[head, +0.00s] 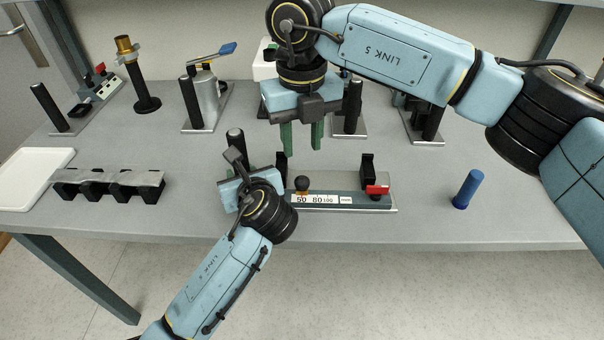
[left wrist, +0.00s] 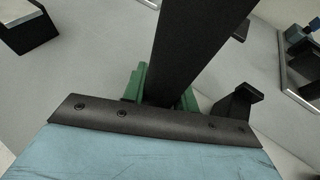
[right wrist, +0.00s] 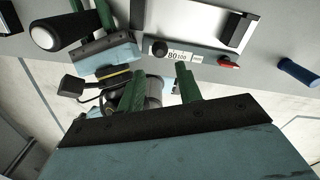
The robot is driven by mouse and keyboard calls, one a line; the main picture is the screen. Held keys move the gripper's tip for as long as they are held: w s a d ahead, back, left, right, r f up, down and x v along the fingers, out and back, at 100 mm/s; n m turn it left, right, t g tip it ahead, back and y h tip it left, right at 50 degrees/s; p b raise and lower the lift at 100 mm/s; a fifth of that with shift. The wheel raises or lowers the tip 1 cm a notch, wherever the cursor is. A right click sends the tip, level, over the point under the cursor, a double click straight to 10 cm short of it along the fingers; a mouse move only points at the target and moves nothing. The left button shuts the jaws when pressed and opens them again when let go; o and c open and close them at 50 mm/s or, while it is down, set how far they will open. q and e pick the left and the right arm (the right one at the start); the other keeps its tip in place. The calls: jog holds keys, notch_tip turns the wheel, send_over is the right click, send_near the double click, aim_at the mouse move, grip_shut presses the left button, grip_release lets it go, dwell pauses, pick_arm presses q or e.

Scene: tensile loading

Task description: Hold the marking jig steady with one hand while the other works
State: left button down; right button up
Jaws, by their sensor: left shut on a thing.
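The marking jig (head: 345,200) lies near the table's front edge, a grey base with a scale strip, black uprights, a dark knob and a red clamp piece (head: 377,190). It also shows in the right wrist view (right wrist: 190,53). My left gripper (left wrist: 162,95) is at the jig's left end, its green fingers shut around a black upright handle (left wrist: 195,45). In the head view the wrist hides those fingers. My right gripper (head: 302,137) hangs above and behind the jig, pointing down. Its two green fingers are apart with nothing between them, as the right wrist view also shows (right wrist: 158,90).
A black rack with grey strips (head: 108,180) and a white tray (head: 30,178) are at left. Several devices with black handles line the back. Table between the jig and the blue cylinder is clear.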

aim_at(303, 177)
notch_tip(303, 177, down, 9)
jog(key=shift+r, duration=0.1)
dwell(0.3)
jog(key=shift+d, duration=0.1)
grip_shut()
